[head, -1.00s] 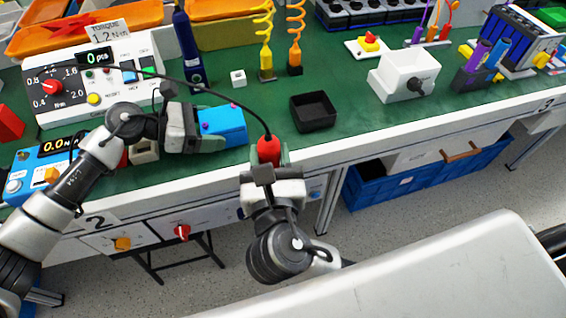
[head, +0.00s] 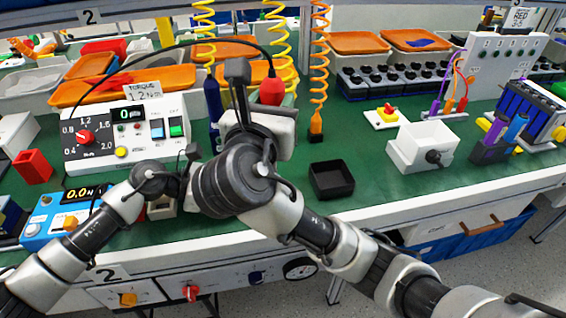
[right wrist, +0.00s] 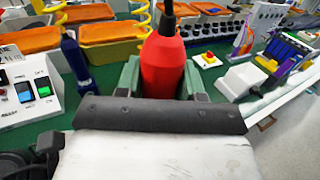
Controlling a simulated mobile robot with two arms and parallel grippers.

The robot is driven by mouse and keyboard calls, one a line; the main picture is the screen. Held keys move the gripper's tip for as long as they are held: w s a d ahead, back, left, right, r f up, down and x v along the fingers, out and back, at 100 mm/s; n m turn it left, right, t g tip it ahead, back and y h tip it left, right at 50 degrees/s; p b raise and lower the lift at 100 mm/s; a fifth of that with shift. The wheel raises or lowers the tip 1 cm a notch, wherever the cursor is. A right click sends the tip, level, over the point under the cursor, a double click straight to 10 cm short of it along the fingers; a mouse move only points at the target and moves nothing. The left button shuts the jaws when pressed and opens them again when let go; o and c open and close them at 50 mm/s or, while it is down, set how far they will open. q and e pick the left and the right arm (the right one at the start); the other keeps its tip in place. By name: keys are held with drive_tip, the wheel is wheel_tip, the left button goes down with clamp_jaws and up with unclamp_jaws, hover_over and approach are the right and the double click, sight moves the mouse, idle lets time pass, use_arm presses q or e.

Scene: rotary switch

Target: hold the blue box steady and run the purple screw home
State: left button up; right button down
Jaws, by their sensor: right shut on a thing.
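My right gripper (head: 268,106) is raised over the bench and shut on a red power screwdriver (head: 272,91) with a black cable at its top. In the right wrist view the red screwdriver (right wrist: 163,66) stands between the two green-grey fingers (right wrist: 163,82). Its bit is hidden. My left arm reaches in from the left; its wrist shows, but its fingers are hidden behind my right arm. The blue box and the purple screw are also hidden there in the head view, and neither shows in the right wrist view.
The torque controller (head: 100,150) stands at the left, joined to the screwdriver by the cable. A black tray (head: 331,180) and a white box with a dark knob (head: 421,148) stand to the right. Coiled hoses hang behind. Green bench shows around the tray.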

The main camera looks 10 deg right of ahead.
drive_tip(key=w+a+r+n+t+y, duration=0.25)
drive_tip(key=a+n+y, duration=0.25)
drive_tip(key=a+y, duration=0.3)
drive_tip(key=shift+g, duration=0.35)
drive_tip(key=shift+s+a+f, duration=0.15)
drive_tip(key=shift+a+f, duration=0.1)
drive_tip(key=shift+f, duration=0.4)
drive_tip(key=shift+s+a+f, duration=0.15)
drive_tip(key=shift+a+f, duration=0.15)
drive_tip(key=shift+f, duration=0.35)
drive_tip(key=shift+s+a+f, duration=0.15)
drive_tip(key=shift+a+f, duration=0.1)
drive_tip(key=shift+f, duration=0.4)
use_arm(q)
drive_tip(key=o, duration=0.6)
drive_tip(key=c, duration=0.5)
drive_tip(key=shift+c, duration=0.5)
use_arm(e)
drive_tip(key=c, duration=1.3)
unclamp_jaws()
clamp_jaws()
